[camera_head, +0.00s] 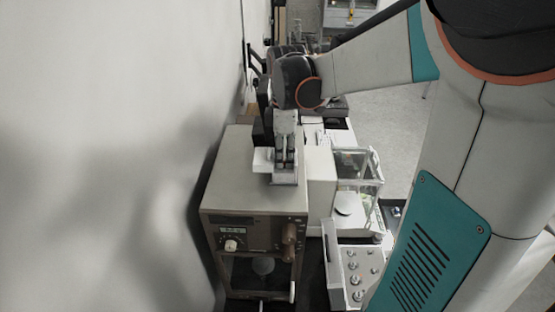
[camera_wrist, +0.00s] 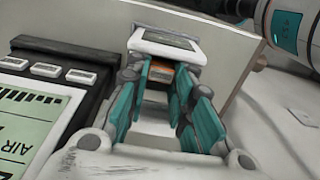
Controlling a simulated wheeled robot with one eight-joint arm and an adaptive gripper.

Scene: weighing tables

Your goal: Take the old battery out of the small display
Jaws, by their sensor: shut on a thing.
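The small display (camera_wrist: 166,44) is a white case with a grey screen, just beyond my fingertips in the wrist view. In the head view it seems to be the pale thing (camera_head: 284,180) on top of the beige balance, partly hidden by my fingers. My gripper (camera_wrist: 162,80) has teal finger pads and points down at the balance top in the head view (camera_head: 285,165). The pads are closed on a small orange and grey piece, seemingly the old battery (camera_wrist: 160,69), at the near edge of the display. I cannot tell how far it sits inside the case.
The beige balance (camera_head: 255,195) stands close to the wall. A white box (camera_head: 264,160) is beside my gripper. A dark-framed device with a green screen (camera_wrist: 28,125) lies left in the wrist view. A glass-sided balance (camera_head: 355,185) and a weight tray (camera_head: 350,282) stand to the right.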

